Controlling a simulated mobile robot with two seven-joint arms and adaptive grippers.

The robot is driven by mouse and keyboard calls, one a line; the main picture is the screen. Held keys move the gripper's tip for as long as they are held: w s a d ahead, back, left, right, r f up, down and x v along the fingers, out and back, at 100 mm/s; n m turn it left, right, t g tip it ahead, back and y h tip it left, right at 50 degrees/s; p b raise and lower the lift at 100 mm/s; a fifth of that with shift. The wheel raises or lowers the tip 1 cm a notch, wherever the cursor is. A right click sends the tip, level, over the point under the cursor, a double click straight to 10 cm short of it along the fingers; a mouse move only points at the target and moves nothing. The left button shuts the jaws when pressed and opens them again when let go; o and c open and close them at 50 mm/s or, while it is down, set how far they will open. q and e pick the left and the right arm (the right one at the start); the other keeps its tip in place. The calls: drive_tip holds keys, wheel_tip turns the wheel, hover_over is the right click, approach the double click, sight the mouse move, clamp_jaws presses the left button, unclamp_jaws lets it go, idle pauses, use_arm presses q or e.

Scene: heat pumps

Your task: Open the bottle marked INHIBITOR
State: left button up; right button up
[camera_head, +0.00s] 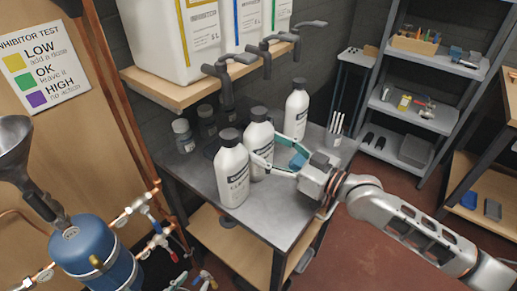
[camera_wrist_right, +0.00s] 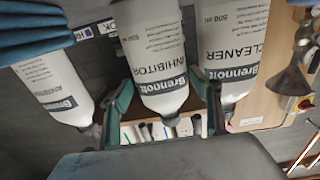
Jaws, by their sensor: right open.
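The INHIBITOR bottle (camera_head: 260,137) is white with a black cap and stands upright on the grey bench top, between two similar bottles. In the right wrist view the INHIBITOR bottle (camera_wrist_right: 158,60) appears upside down, with its label readable. My right gripper (camera_head: 261,150) is open, its green fingers at either side of this bottle. In the right wrist view the gripper (camera_wrist_right: 166,92) shows a finger on each side of the bottle's shoulder. I cannot tell whether they touch it. My left gripper is not in view.
The CLEANER bottle (camera_head: 232,172) stands close at the front left, and another white bottle (camera_head: 297,108) behind at the right. A blue item (camera_head: 298,160) lies by the right gripper. Dark taps (camera_head: 268,58) overhang the bench from the shelf of containers. Small jars (camera_head: 183,136) stand at the back left.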

sight(268, 148)
drive_tip(key=shift+x, duration=1.95)
drive_tip(key=c, duration=1)
use_arm(q)
drive_tip(key=shift+w+a+r, duration=0.1)
drive_tip(key=shift+a+r, duration=0.05)
drive_tip(key=shift+r, duration=0.05)
use_arm(e)
drive_tip(key=shift+r, duration=0.2)
drive_tip(key=c, duration=0.3)
